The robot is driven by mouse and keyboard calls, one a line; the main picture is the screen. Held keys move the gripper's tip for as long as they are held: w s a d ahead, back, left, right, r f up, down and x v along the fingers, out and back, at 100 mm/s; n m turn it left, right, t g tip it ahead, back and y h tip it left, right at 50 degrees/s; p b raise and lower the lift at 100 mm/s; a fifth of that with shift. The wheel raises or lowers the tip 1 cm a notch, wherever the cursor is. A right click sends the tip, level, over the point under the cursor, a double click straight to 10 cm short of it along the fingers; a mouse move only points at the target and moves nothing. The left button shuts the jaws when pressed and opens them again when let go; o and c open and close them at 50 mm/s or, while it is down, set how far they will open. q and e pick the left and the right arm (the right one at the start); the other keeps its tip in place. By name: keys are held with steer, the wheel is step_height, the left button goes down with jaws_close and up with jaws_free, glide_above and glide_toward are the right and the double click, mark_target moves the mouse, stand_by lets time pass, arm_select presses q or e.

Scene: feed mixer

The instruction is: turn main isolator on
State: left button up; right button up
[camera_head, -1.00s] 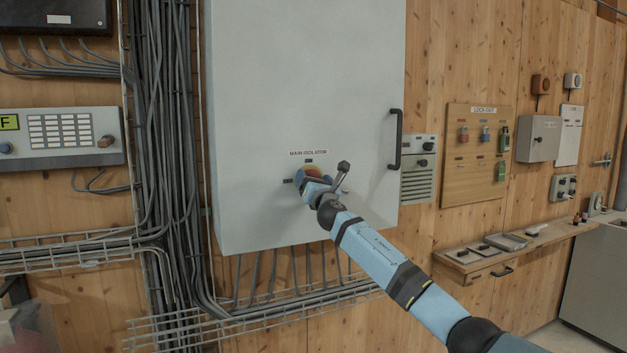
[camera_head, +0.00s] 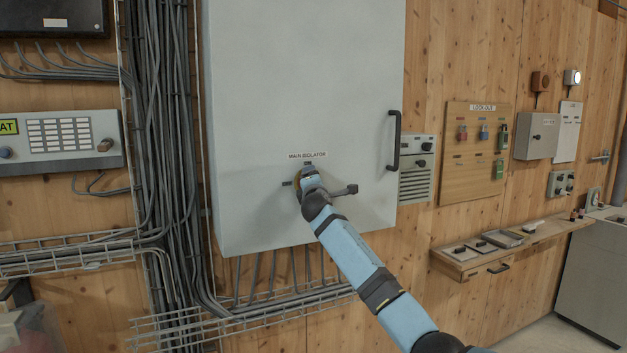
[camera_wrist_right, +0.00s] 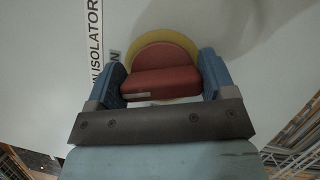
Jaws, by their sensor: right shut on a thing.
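The main isolator is a red handle (camera_wrist_right: 165,80) on a yellow disc (camera_wrist_right: 165,40), on the door of a grey cabinet (camera_head: 300,80). My right gripper (camera_head: 306,181) is at the isolator, below its "MAIN ISOLATOR" label (camera_head: 307,155), and mostly hides it in the head view. In the wrist view its two blue fingers (camera_wrist_right: 162,76) are shut on the red handle, one at each end. The printed label runs vertically there, and the handle's long side points across toward a small dark label ending in "N" (camera_wrist_right: 113,57). My left gripper is not in view.
A black door handle (camera_head: 394,140) stands out right of the isolator. Cable bundles (camera_head: 170,150) run left of the cabinet and a wire tray (camera_head: 250,318) below. A lock-out board (camera_head: 475,150), a small shelf (camera_head: 510,245) and a lit white lamp (camera_head: 572,77) are at right.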

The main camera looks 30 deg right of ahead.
steer(key=shift+m+g+p, duration=0.5)
steer(key=shift+m, duration=0.7)
steer(key=shift+f+m+g+p, duration=0.1)
steer(key=shift+m+g+p, duration=0.25)
steer(key=shift+m, duration=0.45)
steer(key=o, duration=0.9)
